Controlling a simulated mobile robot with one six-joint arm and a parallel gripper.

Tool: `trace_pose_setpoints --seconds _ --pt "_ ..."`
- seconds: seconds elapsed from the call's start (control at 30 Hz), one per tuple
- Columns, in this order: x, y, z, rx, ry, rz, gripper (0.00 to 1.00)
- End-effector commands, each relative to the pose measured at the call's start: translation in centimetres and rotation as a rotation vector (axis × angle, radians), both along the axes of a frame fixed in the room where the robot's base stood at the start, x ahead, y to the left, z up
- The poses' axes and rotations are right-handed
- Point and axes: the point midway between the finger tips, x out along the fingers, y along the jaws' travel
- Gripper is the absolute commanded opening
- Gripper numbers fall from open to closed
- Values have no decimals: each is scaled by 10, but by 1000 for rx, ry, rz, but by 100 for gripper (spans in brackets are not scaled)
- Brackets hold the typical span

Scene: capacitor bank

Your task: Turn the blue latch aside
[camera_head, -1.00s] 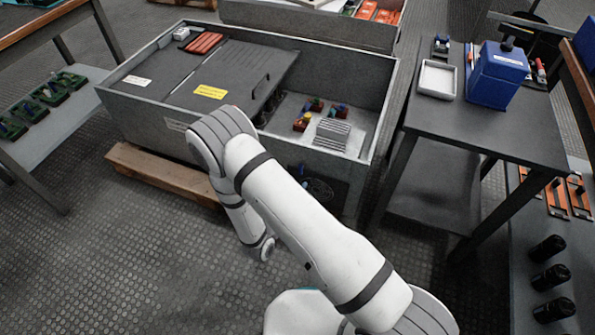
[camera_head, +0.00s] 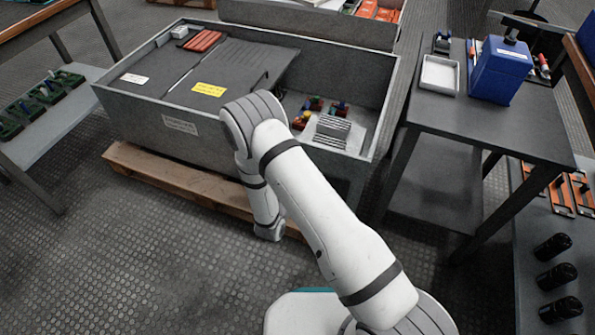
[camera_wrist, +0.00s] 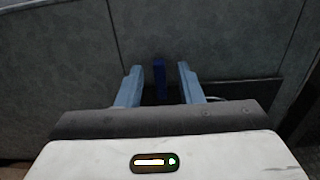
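The blue latch (camera_wrist: 160,78) shows in the wrist view as a narrow upright dark-blue bar on the grey side of the cabinet (camera_wrist: 60,60). My gripper (camera_wrist: 158,72) is open, with one light-blue finger on each side of the latch in the picture. The wrist view does not show clearly whether the fingers reach around the latch or stop short of it; no contact is visible. In the head view my arm hides the latch and the gripper. The cabinet (camera_head: 181,124) stands in front of my arm.
A wooden pallet (camera_head: 165,172) lies under the cabinet and sticks out at its front. A dark table (camera_head: 490,125) with a blue box (camera_head: 500,72) and a white tray (camera_head: 439,75) stands to the right. Open floor (camera_head: 130,260) lies at the front left.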

Motion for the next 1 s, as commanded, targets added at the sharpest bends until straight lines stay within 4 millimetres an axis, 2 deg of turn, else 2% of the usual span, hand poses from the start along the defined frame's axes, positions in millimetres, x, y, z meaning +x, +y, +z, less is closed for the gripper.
trace_pose_setpoints --seconds 0.07,0.47,0.77,1.0 --pt "0 0 0 0 0 0 33" --pt "-1 0 0 0 0 0 0" --pt "-1 1 0 -7 2 0 0" --pt "-1 2 1 -78 28 0 0"
